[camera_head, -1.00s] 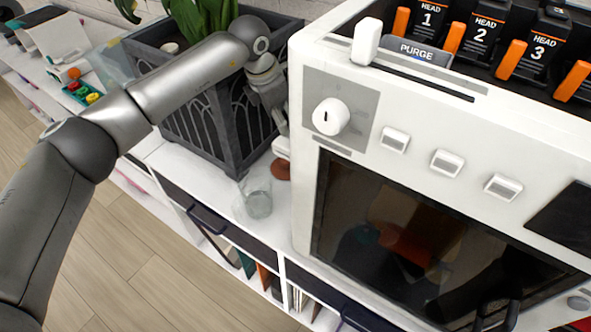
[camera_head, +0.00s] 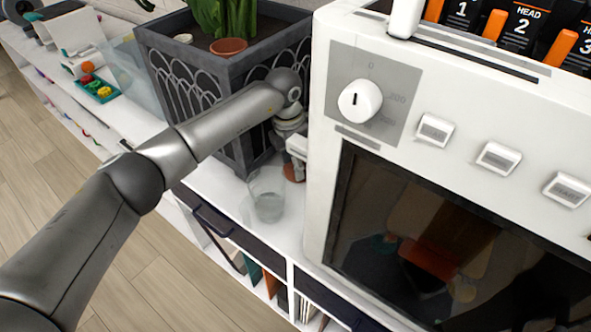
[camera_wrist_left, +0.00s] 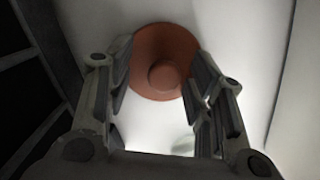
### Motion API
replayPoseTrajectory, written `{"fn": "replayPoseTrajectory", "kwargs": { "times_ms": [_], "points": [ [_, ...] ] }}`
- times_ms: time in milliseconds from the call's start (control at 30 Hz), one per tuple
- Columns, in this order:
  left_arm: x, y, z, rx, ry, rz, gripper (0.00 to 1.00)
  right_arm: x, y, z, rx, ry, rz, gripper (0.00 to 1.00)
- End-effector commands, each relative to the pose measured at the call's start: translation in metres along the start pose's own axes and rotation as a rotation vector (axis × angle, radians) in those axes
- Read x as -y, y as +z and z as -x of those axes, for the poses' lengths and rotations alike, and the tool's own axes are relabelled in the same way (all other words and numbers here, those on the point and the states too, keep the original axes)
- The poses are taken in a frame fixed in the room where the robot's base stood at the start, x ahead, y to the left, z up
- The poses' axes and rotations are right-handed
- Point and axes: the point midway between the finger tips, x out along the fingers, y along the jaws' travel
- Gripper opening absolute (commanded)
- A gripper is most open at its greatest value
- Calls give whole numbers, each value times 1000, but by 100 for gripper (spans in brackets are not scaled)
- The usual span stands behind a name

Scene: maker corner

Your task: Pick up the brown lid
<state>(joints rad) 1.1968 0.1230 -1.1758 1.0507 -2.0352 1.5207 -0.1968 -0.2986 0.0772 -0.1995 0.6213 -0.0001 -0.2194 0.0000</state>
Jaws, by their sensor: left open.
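The brown lid (camera_wrist_left: 163,62) is a round reddish-brown disc with a knob at its middle, on the white surface in the left wrist view. In the head view only a small part of the lid (camera_head: 293,172) shows, in the gap between planter and white machine. My left gripper (camera_wrist_left: 162,78) is open, its two fingers on either side of the knob and over the lid's edges. I cannot tell whether they touch it. In the head view the left gripper (camera_head: 296,147) hangs above the lid and hides much of it. My right gripper is not in view.
A clear glass (camera_head: 267,197) stands close in front of the lid. The dark planter (camera_head: 203,100) is left of it, the white machine (camera_head: 322,190) right. A terracotta dish (camera_head: 229,46) sits in the planter. A green tray (camera_head: 97,91) lies far left.

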Motion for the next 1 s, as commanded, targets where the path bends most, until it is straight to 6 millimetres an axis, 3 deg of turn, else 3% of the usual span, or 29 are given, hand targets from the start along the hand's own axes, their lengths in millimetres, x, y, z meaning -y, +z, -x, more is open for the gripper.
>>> {"fn": "replayPoseTrajectory", "kwargs": {
  "times_ms": [133, 500, 767, 1000],
  "points": [
    [0, 1, 1, 2, 1, -1, 49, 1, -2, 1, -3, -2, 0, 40],
    [0, 1, 1, 2, 1, -1, 1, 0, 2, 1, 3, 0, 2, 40],
    [0, 1, 3, 2, 1, -1, 0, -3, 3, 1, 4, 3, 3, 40],
    [-1, 7, 38, 6, 4, -2, 0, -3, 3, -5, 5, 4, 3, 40]
  ]
}}
